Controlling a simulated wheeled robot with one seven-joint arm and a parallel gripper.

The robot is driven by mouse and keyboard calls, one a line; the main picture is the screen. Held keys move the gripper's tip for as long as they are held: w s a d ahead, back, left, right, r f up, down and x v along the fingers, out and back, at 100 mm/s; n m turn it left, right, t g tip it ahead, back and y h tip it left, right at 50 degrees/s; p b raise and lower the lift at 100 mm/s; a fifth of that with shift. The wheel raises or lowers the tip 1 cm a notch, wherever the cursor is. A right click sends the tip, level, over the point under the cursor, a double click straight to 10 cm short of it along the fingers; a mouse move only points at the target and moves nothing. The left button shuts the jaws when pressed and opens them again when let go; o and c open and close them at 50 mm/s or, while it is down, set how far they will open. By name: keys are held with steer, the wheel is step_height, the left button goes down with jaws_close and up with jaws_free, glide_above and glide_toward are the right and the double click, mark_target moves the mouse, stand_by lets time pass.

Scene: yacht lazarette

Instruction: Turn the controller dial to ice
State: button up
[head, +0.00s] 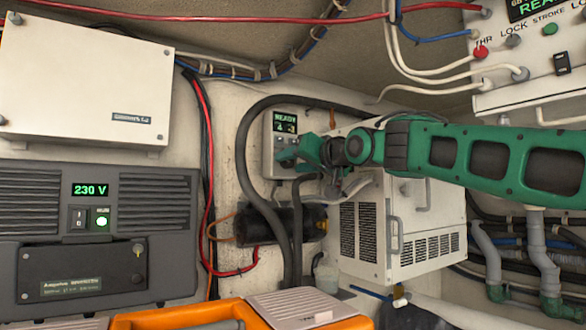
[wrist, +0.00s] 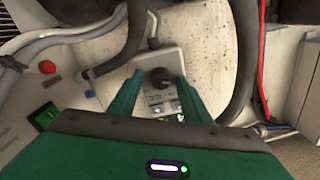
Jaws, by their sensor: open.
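The controller (head: 283,123) is a small pale box on the back wall, with a lit green display reading READY and smaller characters below. Its dark round dial (wrist: 160,77) shows in the wrist view. My gripper (head: 287,157) is in front of the controller's lower part and hides the dial in the head view. In the wrist view my gripper (wrist: 158,86) is open, with one green finger on each side of the dial. I cannot tell whether the fingers touch it. Small markings below the dial are too small to read, so its setting is unclear.
A thick black hose (head: 243,165) runs close left of the controller. A white vented cabinet (head: 415,225) stands to its right, below my arm. A dark inverter (head: 95,212) showing 230 V is at left. A switch panel (head: 535,42) hangs at upper right.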

steer(key=c, duration=1)
steer(key=shift+c, duration=0.2)
steer(key=m, duration=0.4)
steer(key=shift+w+d+f, duration=0.1)
steer(key=m, duration=0.4)
steer(key=shift+f+m, duration=0.1)
steer(key=shift+m, duration=0.2)
steer(key=m, duration=0.4)
steer(key=shift+f, duration=0.1)
steer(key=m, duration=0.5)
steer(key=shift+f, duration=0.1)
